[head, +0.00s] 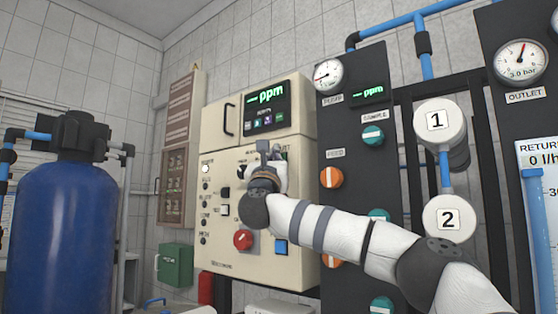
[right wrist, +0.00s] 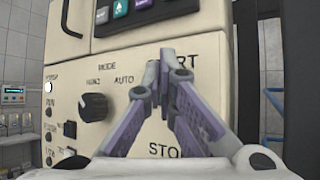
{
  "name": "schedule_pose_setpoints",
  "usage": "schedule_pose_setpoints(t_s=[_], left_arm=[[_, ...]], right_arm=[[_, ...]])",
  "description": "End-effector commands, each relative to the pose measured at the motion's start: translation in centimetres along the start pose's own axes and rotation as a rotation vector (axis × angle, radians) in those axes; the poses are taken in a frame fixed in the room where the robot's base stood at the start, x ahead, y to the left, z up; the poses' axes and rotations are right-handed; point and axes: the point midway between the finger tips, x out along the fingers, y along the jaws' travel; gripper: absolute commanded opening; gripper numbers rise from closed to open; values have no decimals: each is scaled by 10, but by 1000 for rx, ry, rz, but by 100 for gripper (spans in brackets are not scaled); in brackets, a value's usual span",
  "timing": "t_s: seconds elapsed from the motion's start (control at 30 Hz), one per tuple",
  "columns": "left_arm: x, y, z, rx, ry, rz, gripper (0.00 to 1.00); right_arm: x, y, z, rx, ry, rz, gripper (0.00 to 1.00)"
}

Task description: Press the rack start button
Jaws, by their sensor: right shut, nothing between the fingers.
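The cream control panel (head: 225,237) is upright at the middle of the head view, and its face fills much of the right wrist view (right wrist: 82,65). My right gripper (head: 268,148) is shut and empty in front of the panel's upper right. In the right wrist view its fingertips (right wrist: 163,57) overlap the start label (right wrist: 187,56), of which only the last letters show. The start button is hidden behind the fingers. I cannot tell whether the fingertips touch the panel. The stop label (right wrist: 165,151) shows lower down, partly covered. My left gripper is out of view.
A black mode knob (right wrist: 93,106) is left of the fingers. A dark gauge panel (head: 345,205) with orange and teal valves stands to the right. A blue tank (head: 47,235) stands left.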

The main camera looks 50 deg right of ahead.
Motion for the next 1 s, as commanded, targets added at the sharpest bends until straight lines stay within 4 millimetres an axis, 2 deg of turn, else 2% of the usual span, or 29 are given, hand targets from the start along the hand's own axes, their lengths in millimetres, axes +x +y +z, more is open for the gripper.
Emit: schedule_pose_setpoints(t_s=[0.57, 1.0], left_arm=[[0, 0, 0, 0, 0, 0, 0], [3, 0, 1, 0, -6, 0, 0]], right_arm=[[2, -2, -2, 0, 1, -1, 0], [-10, 7, 6, -1, 1, -1, 0]])
